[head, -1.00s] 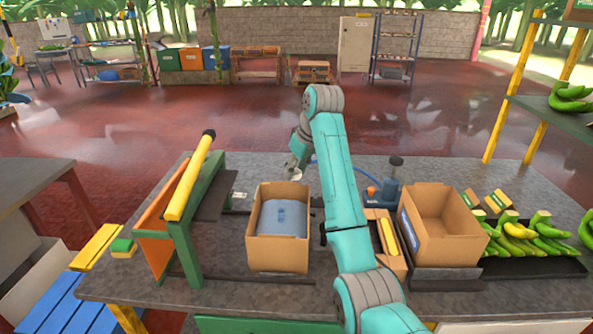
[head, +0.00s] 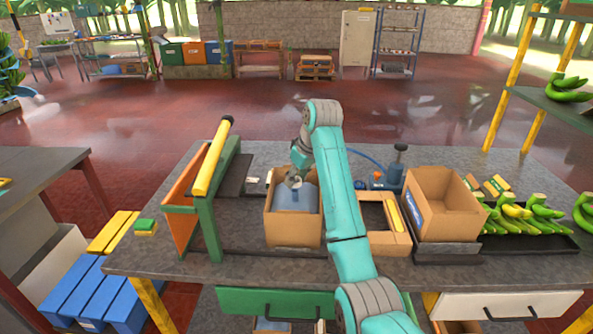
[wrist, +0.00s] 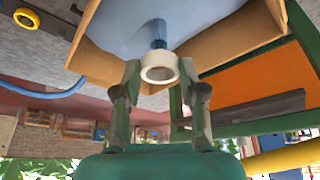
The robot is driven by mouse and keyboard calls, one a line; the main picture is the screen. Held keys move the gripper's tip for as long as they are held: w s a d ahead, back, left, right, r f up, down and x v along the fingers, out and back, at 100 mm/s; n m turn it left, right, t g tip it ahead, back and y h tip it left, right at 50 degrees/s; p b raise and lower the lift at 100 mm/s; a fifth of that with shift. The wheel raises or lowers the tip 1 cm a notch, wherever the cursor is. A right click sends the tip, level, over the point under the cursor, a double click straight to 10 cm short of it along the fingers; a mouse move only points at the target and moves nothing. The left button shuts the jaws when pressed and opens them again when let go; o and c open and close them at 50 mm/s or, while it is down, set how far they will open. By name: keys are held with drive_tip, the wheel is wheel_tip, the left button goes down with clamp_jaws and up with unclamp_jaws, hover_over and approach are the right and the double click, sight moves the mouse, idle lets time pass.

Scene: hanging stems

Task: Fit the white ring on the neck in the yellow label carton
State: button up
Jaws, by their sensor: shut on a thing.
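My gripper (wrist: 160,80) is shut on the white ring (wrist: 160,57), with one finger on each side of it. In the head view my gripper (head: 294,181) is low over the back part of an open carton (head: 293,232). A pale blue bag (head: 294,200) fills this carton. In the wrist view the bag's darker blue neck (wrist: 158,32) stands up and lines up with the ring, its tip close to or behind the ring's rim. I cannot tell whether the ring is around the neck. No yellow label shows on this carton's visible sides.
A green and orange frame with a yellow bar (head: 212,157) stands left of the carton. A low box (head: 388,243), a larger empty carton (head: 438,205) with a blue label, and bananas (head: 520,218) are to the right. A blue hose and pump (head: 392,177) stand behind.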

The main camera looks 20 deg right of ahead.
sight(297, 201)
drive_tip(key=shift+f, duration=2.45)
drive_tip(key=shift+f, duration=0.6)
drive_tip(key=o, duration=1.2)
drive_tip(key=shift+o, duration=0.2)
drive_tip(key=shift+r, duration=1.55)
wheel_tip(297, 201, up, 8)
drive_tip(key=shift+r, duration=0.2)
idle(0.3)
drive_tip(key=shift+d, duration=0.15)
idle(0.4)
